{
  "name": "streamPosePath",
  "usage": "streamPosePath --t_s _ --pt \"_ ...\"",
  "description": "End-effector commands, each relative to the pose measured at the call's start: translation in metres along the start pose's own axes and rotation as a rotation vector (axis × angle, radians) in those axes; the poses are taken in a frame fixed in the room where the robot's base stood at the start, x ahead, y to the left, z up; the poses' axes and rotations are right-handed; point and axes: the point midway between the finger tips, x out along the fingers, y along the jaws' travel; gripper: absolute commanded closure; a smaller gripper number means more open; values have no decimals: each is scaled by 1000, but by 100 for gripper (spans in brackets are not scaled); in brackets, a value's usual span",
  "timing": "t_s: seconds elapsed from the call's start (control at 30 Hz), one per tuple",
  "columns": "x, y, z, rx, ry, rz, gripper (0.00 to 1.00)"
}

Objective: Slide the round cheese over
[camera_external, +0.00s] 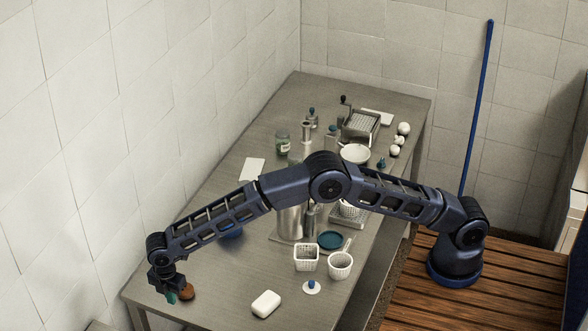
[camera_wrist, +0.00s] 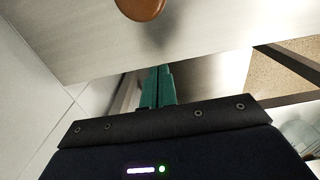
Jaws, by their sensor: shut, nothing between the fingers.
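An orange-brown round piece, which looks like the round cheese (camera_external: 187,291), lies on the table near its front left corner. It also shows at the top edge of the wrist view (camera_wrist: 140,8), partly cut off. My gripper (camera_external: 171,297) is low over the table just left of the cheese. Its green fingers (camera_wrist: 160,72) are pressed together with nothing between them. In the wrist view a gap shows between the fingertips and the cheese. I cannot tell if the fingertips touch the table.
A white block (camera_external: 266,304) lies to the right of the cheese. White baskets (camera_external: 306,258), a white cup (camera_external: 340,266) and a tall metal pot (camera_external: 288,222) stand farther right and back. A blue item (camera_external: 231,231) is under my forearm. The table's left and front edges are close to my gripper.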

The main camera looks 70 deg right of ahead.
Motion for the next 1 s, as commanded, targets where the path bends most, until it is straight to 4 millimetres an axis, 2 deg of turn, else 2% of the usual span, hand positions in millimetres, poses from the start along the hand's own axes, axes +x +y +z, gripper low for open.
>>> streamPosePath --t_s 0.23,0.4,0.53,1.0 --pt "45 0 0 0 -2 -2 100" --pt "43 0 24 2 -1 0 100" --pt "43 0 35 2 -1 1 100" --pt "43 0 41 1 0 0 100"
